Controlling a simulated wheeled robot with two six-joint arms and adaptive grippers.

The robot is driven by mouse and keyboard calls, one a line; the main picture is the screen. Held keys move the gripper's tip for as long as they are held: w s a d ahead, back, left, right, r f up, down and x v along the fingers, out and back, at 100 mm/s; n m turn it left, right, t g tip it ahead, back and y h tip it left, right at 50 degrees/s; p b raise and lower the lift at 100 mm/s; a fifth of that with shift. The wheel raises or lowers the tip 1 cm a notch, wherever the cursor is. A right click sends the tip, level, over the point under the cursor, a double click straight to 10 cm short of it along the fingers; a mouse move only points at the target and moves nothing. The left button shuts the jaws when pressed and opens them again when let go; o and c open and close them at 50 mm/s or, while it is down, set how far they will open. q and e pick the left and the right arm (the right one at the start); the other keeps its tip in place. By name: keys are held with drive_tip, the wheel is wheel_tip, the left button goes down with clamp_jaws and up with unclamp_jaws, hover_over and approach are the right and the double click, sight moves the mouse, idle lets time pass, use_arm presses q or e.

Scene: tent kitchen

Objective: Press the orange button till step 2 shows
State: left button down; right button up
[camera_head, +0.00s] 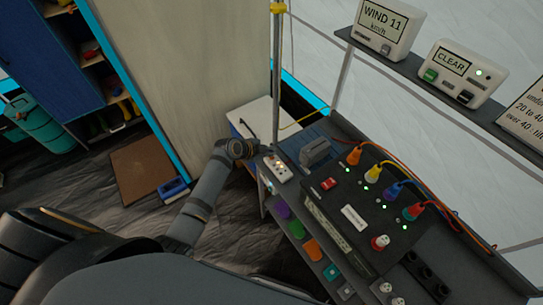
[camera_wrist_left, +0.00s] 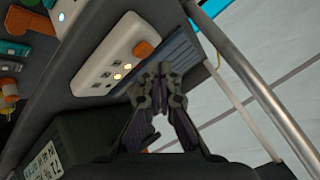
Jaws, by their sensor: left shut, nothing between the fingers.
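A white strip box (camera_wrist_left: 110,60) with lit spots and an orange button-like piece (camera_wrist_left: 143,49) shows in the left wrist view. The strip also shows in the head view (camera_head: 279,169), beside a metal pole. My left gripper (camera_wrist_left: 159,72) is shut and empty, with its fingertips just below and right of the orange piece; I cannot tell whether they touch anything. In the head view my left arm reaches in near the strip, but its fingertips are not clear. A dark box with a lettered label (camera_wrist_left: 45,160) is at lower left; I cannot read a step number. My right gripper is not in view.
A dark panel (camera_head: 385,232) with coloured plugs, cables and a red switch (camera_head: 329,184) fills the bench on the right. The pole (camera_wrist_left: 250,85) stands close to the right of my left gripper. An orange patch (camera_head: 312,250) is among coloured patches on the bench front.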

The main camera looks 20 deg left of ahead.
sight(270, 158)
use_arm(q)
drive_tip(key=shift+r, duration=0.1)
wheel_tip(270, 158, up, 5)
drive_tip(key=p, duration=0.4)
idle(0.3)
idle(0.4)
